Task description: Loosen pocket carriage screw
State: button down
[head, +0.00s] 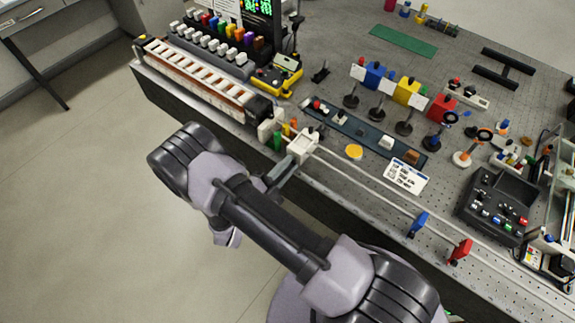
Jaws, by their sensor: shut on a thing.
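A white carriage (303,144) sits near the left end of a pair of pale rails (372,192) along the front edge of the bench. My gripper (288,166) reaches up to the front side of this carriage from the lower left. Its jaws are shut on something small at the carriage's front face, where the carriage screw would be. The screw itself is hidden by the jaws and too small to make out.
Green and orange pieces (278,140) stand just left of the carriage. A blue clip (418,223) and a red clip (460,251) are farther right along the rails. A yellow disc (354,152) and a white label card (405,176) lie behind the rails.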

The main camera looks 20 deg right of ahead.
jog(key=c, duration=1.4)
grip_release()
jog(key=p+v, duration=0.1)
jog(key=v, duration=1.6)
jog(key=shift+s+a, duration=0.15)
jog(key=shift+a, duration=0.05)
